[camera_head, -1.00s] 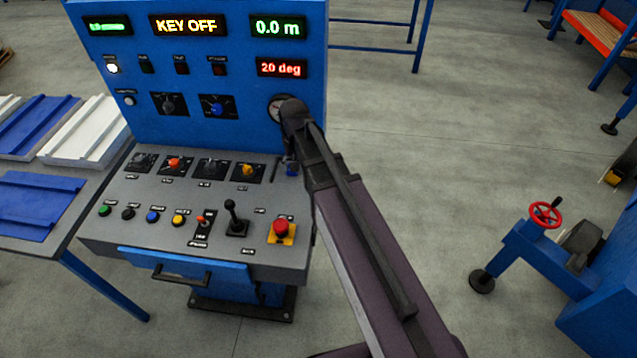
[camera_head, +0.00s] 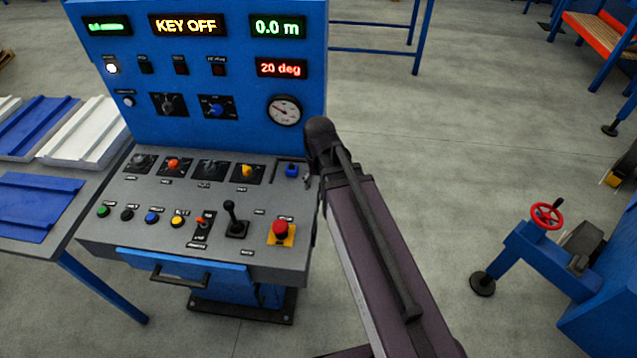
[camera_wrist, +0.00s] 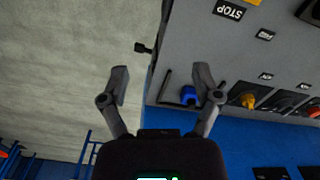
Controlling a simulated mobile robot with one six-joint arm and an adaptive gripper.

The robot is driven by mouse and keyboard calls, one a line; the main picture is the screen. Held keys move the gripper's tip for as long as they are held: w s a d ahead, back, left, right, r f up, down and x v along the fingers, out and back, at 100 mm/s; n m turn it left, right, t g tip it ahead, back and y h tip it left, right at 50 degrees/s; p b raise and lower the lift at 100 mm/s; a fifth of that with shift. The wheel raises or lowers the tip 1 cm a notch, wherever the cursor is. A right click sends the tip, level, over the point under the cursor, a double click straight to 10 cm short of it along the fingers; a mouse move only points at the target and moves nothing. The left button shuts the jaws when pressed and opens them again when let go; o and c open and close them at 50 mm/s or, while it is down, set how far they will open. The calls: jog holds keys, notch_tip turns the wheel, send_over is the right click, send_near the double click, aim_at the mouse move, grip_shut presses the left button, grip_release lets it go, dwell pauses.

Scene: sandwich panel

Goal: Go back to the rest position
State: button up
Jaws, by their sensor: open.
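My gripper (camera_wrist: 160,88) shows in the wrist view with its two fingers spread apart and nothing between them. It is above the right edge of the control panel (camera_head: 150,240). A blue key switch (camera_wrist: 189,95) is close to one finger in the wrist view; it also shows near the panel's right edge in the head view (camera_head: 291,170). A small dark piece (camera_wrist: 142,48) sticks out from the panel's side. In the head view my arm runs up along the right of the console, and the gripper's fingers are hidden behind it.
The console display (camera_head: 187,26) reads KEY OFF. A red emergency stop button (camera_head: 281,230) and a black joystick (camera_head: 233,218) are on the panel. A side table with blue and white panels (camera_head: 75,133) stands left. A red handwheel (camera_head: 546,216) is at right. Floor between is clear.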

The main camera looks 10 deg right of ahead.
jog(key=shift+n, duration=0.3)
jog(key=s, duration=0.1)
jog(key=s+d, duration=0.1)
jog(key=s, duration=0.1)
jog(key=s+d, duration=0.1)
jog(key=shift+s+d, duration=0.2)
jog(key=shift+s, duration=0.1)
dwell(1.1)
jog(key=c, duration=0.3)
jog(key=shift+c, duration=0.2)
jog(key=shift+a, duration=0.1)
